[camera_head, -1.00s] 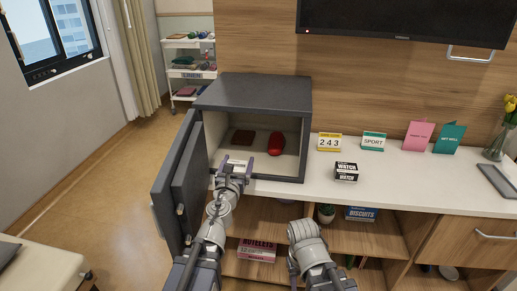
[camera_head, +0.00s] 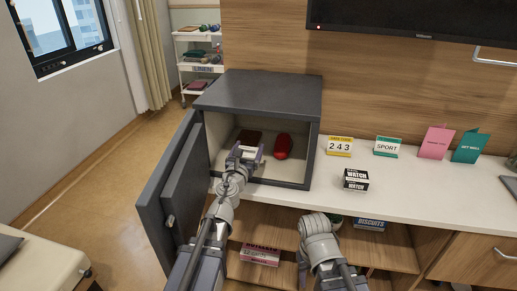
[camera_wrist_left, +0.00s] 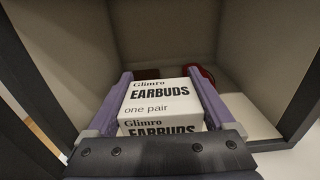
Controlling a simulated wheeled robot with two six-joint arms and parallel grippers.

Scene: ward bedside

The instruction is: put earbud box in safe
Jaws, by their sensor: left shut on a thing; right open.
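The white earbud box (camera_wrist_left: 158,100) reads "Glimro EARBUDS one pair" in the left wrist view. My left gripper (camera_head: 249,153) is shut on it, with a purple finger on each side. The gripper reaches through the front opening of the dark grey safe (camera_head: 262,96), and the box is inside the opening. The safe stands on the white counter with its door (camera_head: 172,190) swung open to the left. In the head view the box is mostly hidden by the gripper. My right arm is low in front of the counter; its fingertips are not visible in the head view.
Inside the safe lie a dark brown item (camera_head: 250,137) at the back and a red case (camera_head: 283,145) at the right. Shelves are below.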

